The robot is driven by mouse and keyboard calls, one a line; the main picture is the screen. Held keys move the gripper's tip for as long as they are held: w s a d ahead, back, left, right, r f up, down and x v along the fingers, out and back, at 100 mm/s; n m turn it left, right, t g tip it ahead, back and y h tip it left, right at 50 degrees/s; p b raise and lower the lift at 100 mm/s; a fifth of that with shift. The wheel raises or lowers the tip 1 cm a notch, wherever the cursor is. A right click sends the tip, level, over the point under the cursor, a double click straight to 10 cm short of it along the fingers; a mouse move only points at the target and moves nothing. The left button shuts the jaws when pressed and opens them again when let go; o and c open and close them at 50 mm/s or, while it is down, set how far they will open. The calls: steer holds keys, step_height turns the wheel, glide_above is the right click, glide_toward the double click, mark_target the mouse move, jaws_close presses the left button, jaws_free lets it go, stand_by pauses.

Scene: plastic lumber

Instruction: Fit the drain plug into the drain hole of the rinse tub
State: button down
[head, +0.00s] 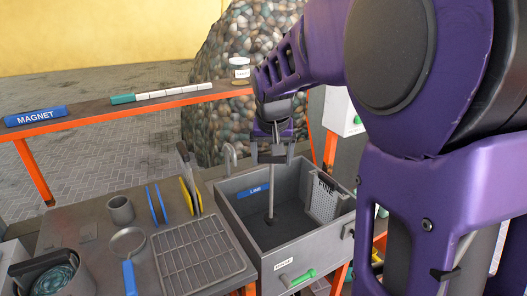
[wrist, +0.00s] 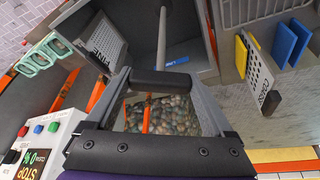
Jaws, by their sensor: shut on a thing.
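My gripper (head: 272,152) is above the grey rinse tub (head: 262,262). In the wrist view my gripper (wrist: 161,85) is shut on the dark crosswise handle of the drain plug (wrist: 162,42). The plug's long grey rod (head: 271,203) hangs down into the tub, nearly upright, with a wider foot at its lower end. The foot appears low inside the tub, near the dark floor; I cannot tell whether it touches. The drain hole is not visible in either view.
A perforated plate marked FINE (head: 323,203) stands at the tub's right side. A blue LINE label (head: 255,190) is on the back wall. A green handle (head: 298,278) juts from the front.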

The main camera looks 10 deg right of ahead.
steer(key=b, duration=0.8)
glide_above(271, 220)
steer(key=shift+w+d+f, duration=0.1)
steer(key=shift+w+f, duration=0.05)
steer(key=shift+f, duration=1.6)
steer(key=shift+w+a+f, duration=0.1)
steer(key=shift+w+f, duration=0.05)
steer(key=shift+f, duration=1.55)
steer(key=shift+w+d+f, duration=0.1)
steer(key=shift+w+f, duration=0.05)
steer(key=shift+f, duration=7.65)
jaws_free()
steer(key=shift+f, duration=0.1)
steer(key=p+v, duration=0.3)
steer(key=v, duration=1.4)
steer(key=shift+r, duration=0.2)
